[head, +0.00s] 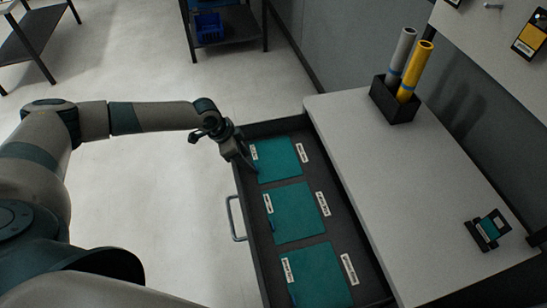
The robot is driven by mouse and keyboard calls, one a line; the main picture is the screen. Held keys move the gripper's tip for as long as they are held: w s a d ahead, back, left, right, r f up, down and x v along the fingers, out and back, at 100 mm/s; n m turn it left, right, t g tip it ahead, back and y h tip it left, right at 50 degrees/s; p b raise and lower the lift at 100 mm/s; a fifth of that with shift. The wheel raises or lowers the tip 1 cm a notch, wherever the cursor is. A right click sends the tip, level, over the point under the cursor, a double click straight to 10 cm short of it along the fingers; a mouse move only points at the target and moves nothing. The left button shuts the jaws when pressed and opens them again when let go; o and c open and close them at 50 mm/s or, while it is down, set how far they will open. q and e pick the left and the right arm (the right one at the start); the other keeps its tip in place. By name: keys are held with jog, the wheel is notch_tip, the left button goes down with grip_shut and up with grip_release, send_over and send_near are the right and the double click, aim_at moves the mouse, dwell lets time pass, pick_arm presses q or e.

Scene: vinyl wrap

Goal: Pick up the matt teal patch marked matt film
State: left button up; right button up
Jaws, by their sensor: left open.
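Three teal square patches lie in a row in an open dark drawer (247,217): a far patch (281,159), a middle patch (298,215) and a near patch (322,277). Each has a small white label on its left part and another white label beside it on the right. The print is too small to read, so I cannot tell which one is marked matt film. My left gripper (252,167) is open over the left edge of the far patch, pointing down and empty. I cannot tell whether its fingertips touch the patch. My right gripper is out of view.
A pale worktop (400,170) lies right of the drawer. It bears a black holder (392,104) with a grey roll and a yellow roll, and a small dark device (488,230) with a teal face. The drawer handle (233,220) sticks out left. Dark shelving stands behind.

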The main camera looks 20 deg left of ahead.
pick_arm(q)
jog(key=shift+d+f+p, duration=0.15)
jog(key=shift+f+p, duration=0.3)
jog(key=shift+p, duration=0.1)
jog(key=p+x, duration=0.1)
jog(key=x, duration=0.1)
jog(key=shift+w+d+f, duration=0.1)
jog(key=shift+w+f, duration=0.05)
jog(key=shift+f, duration=0.25)
jog(key=shift+w+d+f+p, duration=0.2)
jog(key=shift+f+p, duration=0.2)
jog(key=shift+f, duration=0.3)
grip_shut()
